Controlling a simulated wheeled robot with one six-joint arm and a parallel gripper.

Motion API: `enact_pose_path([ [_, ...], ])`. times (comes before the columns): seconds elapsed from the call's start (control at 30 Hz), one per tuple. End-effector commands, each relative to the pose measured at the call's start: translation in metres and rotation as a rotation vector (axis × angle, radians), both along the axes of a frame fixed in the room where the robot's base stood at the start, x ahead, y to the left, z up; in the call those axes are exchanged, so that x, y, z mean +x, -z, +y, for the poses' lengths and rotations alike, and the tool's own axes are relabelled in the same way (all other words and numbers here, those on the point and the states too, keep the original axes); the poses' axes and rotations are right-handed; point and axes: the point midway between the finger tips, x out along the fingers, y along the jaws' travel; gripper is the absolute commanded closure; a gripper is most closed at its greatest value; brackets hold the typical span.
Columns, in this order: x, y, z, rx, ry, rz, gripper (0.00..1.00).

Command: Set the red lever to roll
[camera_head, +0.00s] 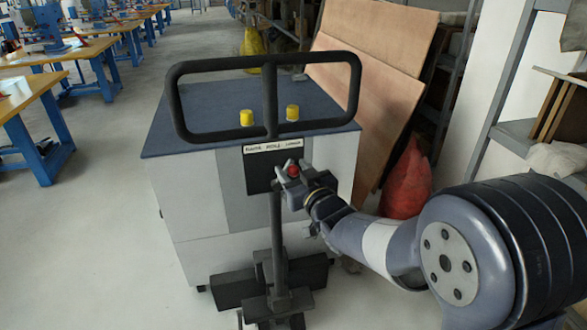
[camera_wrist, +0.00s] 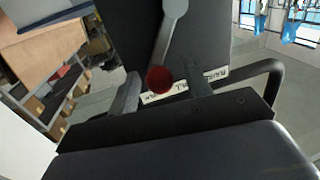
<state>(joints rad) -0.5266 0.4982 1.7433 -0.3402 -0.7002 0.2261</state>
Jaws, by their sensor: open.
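The red lever's round knob (camera_head: 293,170) stands out from a dark panel (camera_head: 257,172) on the front of a grey cabinet-like cart. A white label strip (camera_head: 273,146) above the panel reads RAISE, ROLL, LOWER from left to right. The knob appears below the LOWER end. My gripper (camera_head: 291,168) is open at the knob, with fingers on either side. In the wrist view, the red knob (camera_wrist: 159,79) and its grey arm (camera_wrist: 168,38) show between my gripper's (camera_wrist: 160,88) spread fingers, with gaps visible. The label is upside down there.
A black looped handle (camera_head: 268,95) rises above the cart's blue top (camera_head: 215,105), with two yellow caps (camera_head: 292,113) near it. A black post (camera_head: 277,225) stands in front of the cart. Wooden boards (camera_head: 385,70) and a red sack (camera_head: 408,185) are at the right. Floor is clear at left.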

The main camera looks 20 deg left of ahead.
Motion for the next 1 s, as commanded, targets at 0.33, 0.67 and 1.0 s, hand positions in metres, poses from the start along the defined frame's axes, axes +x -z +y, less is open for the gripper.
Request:
enact_pose_path([
  [0.33,0.0044,0.0002,0.0041,0.000,0.000,0.000,0.53],
  [0.67,0.0041,0.0003,0.0039,-0.001,0.000,0.001,0.77],
  [1.0,0.0038,0.0008,0.0041,-0.001,-0.001,0.001,1.00],
])
